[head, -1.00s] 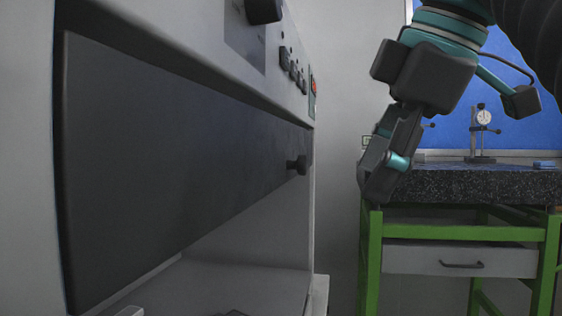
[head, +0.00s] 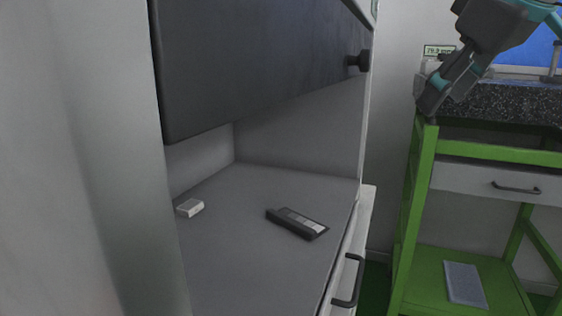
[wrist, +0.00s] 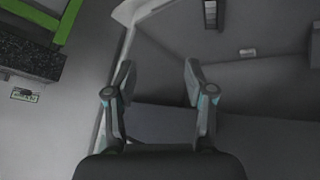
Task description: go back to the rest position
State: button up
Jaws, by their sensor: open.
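My gripper (head: 437,98) is at the upper right of the head view, in front of the corner of the green-framed bench. In the wrist view its two fingers (wrist: 158,92) stand apart with nothing between them, so it is open and empty. The grey cabinet (head: 95,150) fills the left of the head view. Its dark front panel (head: 255,65) with a black knob (head: 358,62) is raised above an open chamber.
On the chamber floor (head: 235,255) lie a small white block (head: 189,208) and a dark flat device (head: 297,223). The green bench (head: 417,190) with a granite top (head: 505,103) and a drawer (head: 490,182) stands at right. A grey pad (head: 464,284) lies on its lower shelf.

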notch_tip(320, 180, down, 21)
jog(key=w+d+m+h, duration=0.1)
jog(key=w+m+h, duration=0.1)
jog(key=m, duration=0.5)
jog(key=s+a+f+g, duration=0.1)
jog(key=s+a+f, duration=0.2)
jog(key=f, duration=0.6)
jog(key=s+a+f, duration=0.3)
jog(key=s+f, duration=0.3)
jog(key=f, duration=0.3)
jog(key=shift+s+n+g+y, duration=0.15)
jog(key=shift+n+g+y, duration=0.25)
